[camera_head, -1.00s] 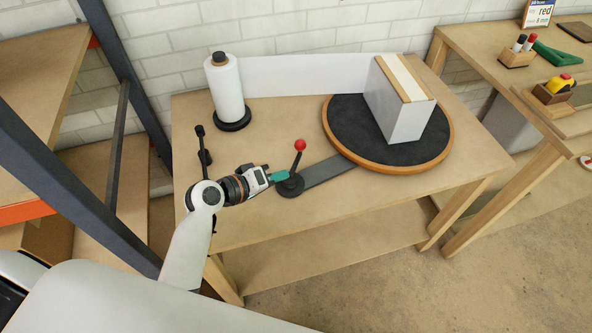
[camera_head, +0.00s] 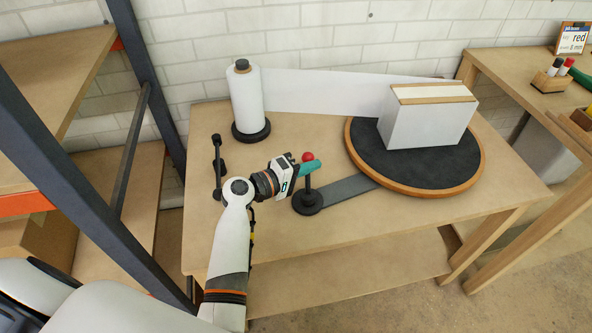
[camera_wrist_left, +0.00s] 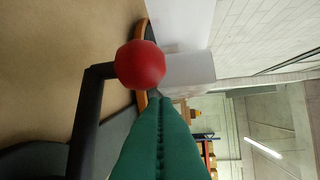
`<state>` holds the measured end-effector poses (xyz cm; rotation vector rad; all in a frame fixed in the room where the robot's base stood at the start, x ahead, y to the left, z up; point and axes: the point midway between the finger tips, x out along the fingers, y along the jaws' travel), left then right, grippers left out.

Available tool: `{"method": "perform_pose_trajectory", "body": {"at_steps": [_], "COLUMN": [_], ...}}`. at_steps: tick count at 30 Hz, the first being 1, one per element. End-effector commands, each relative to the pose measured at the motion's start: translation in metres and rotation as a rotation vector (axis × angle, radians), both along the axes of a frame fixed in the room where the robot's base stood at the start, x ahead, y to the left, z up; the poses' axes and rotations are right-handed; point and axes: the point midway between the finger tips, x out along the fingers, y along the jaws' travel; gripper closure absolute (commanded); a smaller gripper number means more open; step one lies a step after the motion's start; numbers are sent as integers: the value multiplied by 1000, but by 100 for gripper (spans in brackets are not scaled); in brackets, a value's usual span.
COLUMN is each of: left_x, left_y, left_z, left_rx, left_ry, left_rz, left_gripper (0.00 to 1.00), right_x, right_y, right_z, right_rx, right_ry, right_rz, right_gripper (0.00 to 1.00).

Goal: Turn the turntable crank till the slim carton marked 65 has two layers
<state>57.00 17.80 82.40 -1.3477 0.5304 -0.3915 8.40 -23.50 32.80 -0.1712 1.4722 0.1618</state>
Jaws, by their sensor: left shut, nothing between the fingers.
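The white carton (camera_head: 425,122) stands upright on the dark turntable (camera_head: 372,160), with a tan top edge and white strip; no number is legible. The crank has a red knob (camera_head: 308,156) on a dark arm over a round base (camera_head: 307,202). My left gripper (camera_head: 314,167) is shut, its teal fingers right by the knob. In the left wrist view the shut fingers (camera_wrist_left: 158,110) lie just beside the red knob (camera_wrist_left: 140,65), with nothing between them; contact is unclear. White film (camera_head: 330,92) runs from the roll (camera_head: 247,103) to behind the carton. My right gripper is out of view.
A dark upright lever (camera_head: 217,165) stands left of my gripper. A grey bar (camera_head: 348,189) links the crank base and turntable. A shelf rack (camera_head: 145,120) stands at left, a second table (camera_head: 520,110) at right. The front of the table is clear.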

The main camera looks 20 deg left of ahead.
Motion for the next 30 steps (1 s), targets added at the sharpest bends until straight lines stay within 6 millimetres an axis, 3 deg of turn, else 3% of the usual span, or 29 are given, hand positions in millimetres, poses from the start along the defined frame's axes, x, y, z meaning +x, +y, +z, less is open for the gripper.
{"method": "perform_pose_trajectory", "body": {"at_steps": [6,30], "left_x": [8,8], "left_y": [-6,-5], "left_z": [-1,-2], "left_rx": [1,2], "left_ry": [0,0], "left_rz": [0,-1], "left_gripper": [100,100], "right_x": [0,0], "right_y": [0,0], "right_z": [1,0], "right_rx": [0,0], "right_ry": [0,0], "right_rz": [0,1], "right_gripper": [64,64]}}
